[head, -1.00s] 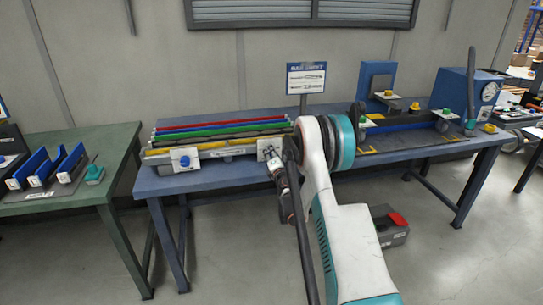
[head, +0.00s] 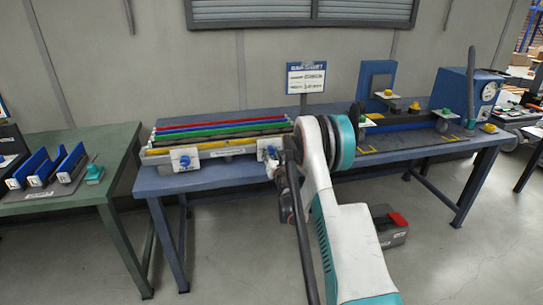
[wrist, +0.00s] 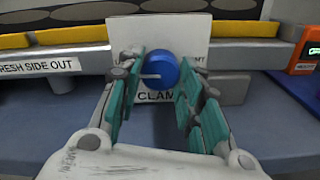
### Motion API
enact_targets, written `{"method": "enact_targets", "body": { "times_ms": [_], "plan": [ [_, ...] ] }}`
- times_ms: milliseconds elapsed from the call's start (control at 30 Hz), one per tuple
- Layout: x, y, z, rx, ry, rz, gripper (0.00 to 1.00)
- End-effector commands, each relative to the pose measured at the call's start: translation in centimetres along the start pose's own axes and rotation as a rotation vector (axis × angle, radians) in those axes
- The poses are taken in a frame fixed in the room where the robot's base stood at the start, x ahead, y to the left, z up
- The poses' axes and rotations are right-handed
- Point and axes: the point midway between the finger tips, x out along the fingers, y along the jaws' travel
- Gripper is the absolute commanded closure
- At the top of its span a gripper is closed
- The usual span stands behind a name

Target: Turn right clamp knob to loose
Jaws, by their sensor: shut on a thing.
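The right clamp knob (wrist: 161,70) is a round blue knob on a white plate (wrist: 190,38) with "CLAM" lettering below it. Its pale pointer (wrist: 150,76) points left in the wrist view. The side lettering on the plate is partly hidden by the fingers. My gripper (wrist: 158,68) has its teal-padded fingers on either side of the knob and is shut on it. In the head view the knob (head: 270,153) shows at the right end of the fixture, partly covered by my gripper and arm.
A similar blue knob (head: 184,161) sits on the fixture's left plate. Coloured strips (head: 215,128) lie behind the plates on the blue table (head: 225,178). In the wrist view, an orange device (wrist: 305,55) stands right of the plate, and yellow strips (wrist: 72,34) run behind it.

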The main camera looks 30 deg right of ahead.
Motion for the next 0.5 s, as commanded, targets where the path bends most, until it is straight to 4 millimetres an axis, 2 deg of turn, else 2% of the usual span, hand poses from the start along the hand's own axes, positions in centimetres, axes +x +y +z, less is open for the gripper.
{"method": "enact_targets", "body": {
  "times_ms": [500],
  "plan": [
    [-0.06,0.02,-0.11,-0.069,0.000,0.001,0.90]
  ]
}}
